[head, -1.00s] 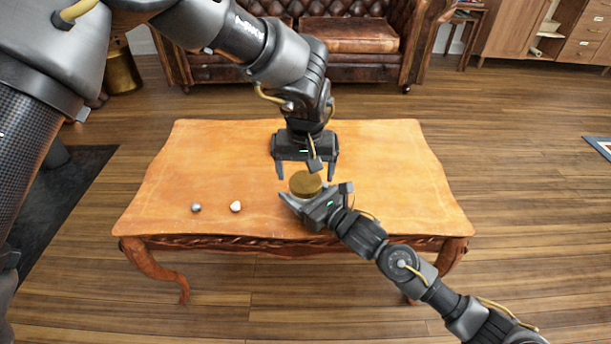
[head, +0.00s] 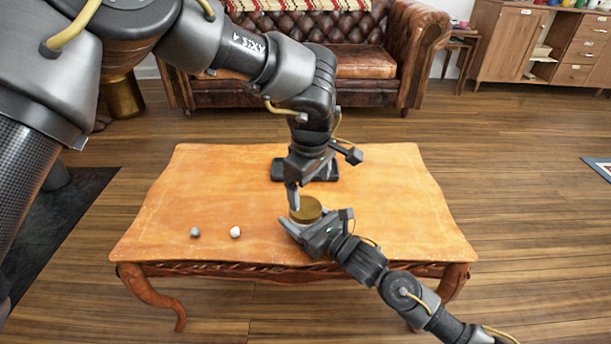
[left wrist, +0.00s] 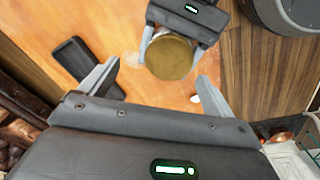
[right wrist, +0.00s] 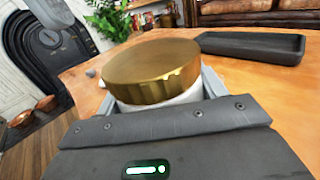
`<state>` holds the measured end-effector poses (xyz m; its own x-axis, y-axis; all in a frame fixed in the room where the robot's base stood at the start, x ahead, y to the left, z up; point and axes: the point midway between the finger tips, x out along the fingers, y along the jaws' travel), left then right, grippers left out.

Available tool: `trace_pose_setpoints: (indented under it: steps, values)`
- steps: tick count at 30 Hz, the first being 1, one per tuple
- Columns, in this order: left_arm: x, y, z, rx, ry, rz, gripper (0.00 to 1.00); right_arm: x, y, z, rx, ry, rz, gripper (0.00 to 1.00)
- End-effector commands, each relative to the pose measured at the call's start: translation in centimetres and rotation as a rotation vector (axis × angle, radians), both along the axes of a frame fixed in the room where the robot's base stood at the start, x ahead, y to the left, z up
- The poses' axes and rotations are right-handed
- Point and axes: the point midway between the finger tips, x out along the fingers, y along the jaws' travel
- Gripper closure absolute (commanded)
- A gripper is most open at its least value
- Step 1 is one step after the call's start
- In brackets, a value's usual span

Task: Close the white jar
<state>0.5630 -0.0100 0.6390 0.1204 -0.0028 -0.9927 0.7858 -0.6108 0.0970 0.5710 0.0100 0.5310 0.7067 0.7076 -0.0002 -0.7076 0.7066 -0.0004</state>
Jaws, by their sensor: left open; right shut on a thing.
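The white jar (right wrist: 180,98) stands on the wooden table with a gold lid (head: 306,210) over its mouth. In the right wrist view, the lid (right wrist: 152,72) covers the top and white shows below its rim; I cannot tell whether it is fastened. My right gripper (head: 318,235) is shut on the jar's body from the front right. My left gripper (head: 294,198) points down just behind and above the lid, turned side-on. In the left wrist view, its fingers are apart and empty, with the lid (left wrist: 170,57) beyond the gap between them.
A dark shallow tray (head: 322,172) lies on the table (head: 400,200) behind the jar. A grey pebble-like object (head: 195,232) and a white one (head: 235,232) lie at the front left. The table's right side is clear. A leather sofa (head: 350,62) stands behind.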

Motion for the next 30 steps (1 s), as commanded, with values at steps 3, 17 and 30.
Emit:
trace_pose_setpoints:
  steps: [3,17,30]
  values:
    - [0.2,-0.2,0.2,-0.043,0.005,0.335,0.11,0.0,0.0,-0.1,-0.001,0.001,0.0,0.94]
    - [0.4,-0.2,1.4,-0.169,0.037,1.684,0.11,0.0,0.0,0.0,-0.001,0.001,0.0,0.94]
    - [0.0,0.7,2.4,-0.189,0.031,2.778,0.11,0.0,0.0,0.0,-0.001,0.001,0.0,0.94]
